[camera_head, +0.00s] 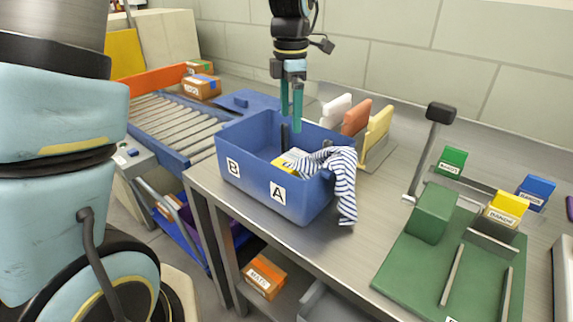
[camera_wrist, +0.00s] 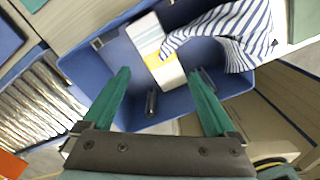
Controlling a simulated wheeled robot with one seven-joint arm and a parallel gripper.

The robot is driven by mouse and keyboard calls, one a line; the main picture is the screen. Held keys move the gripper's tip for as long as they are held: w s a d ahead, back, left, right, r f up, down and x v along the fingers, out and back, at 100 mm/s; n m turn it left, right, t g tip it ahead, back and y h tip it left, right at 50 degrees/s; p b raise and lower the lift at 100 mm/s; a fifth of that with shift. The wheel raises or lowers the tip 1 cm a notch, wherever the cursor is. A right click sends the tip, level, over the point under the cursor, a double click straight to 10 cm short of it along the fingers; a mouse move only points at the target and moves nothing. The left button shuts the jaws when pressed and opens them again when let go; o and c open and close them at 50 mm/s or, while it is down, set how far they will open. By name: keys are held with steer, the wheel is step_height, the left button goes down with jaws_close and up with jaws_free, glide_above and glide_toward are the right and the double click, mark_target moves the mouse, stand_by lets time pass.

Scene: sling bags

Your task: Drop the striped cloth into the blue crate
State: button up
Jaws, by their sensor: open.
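The striped cloth (camera_head: 343,177) is white with dark blue stripes. It hangs over the right wall of the blue crate (camera_head: 236,178), with one end inside and the other hanging down outside to the table. The cloth also shows in the wrist view (camera_wrist: 232,30), lying across the crate's rim (camera_wrist: 92,86). My gripper (camera_head: 291,128) is above the crate, pointing down, open and empty. In the wrist view, my gripper's green fingers (camera_wrist: 165,76) are spread apart over the crate's inside, with the cloth ahead of them.
A yellow and white box (camera_wrist: 150,45) lies inside the crate, partly under the cloth. A dark object (camera_wrist: 151,101) is also in it. White, orange and yellow panels (camera_head: 355,118) stand behind the crate. A roller conveyor (camera_head: 165,125) is left; a green board (camera_head: 400,262) is right.

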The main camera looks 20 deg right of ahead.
steer(key=shift+o, duration=0.3)
steer(key=shift+r, duration=0.1)
step_height(320, 180, up, 5)
steer(key=p, duration=0.4)
steer(key=shift+r+p, duration=0.15)
steer(key=shift+p, duration=0.15)
steer(key=shift+r, duration=0.1)
step_height(320, 180, up, 11)
steer(key=b, duration=0.2)
steer(key=shift+f, duration=0.2)
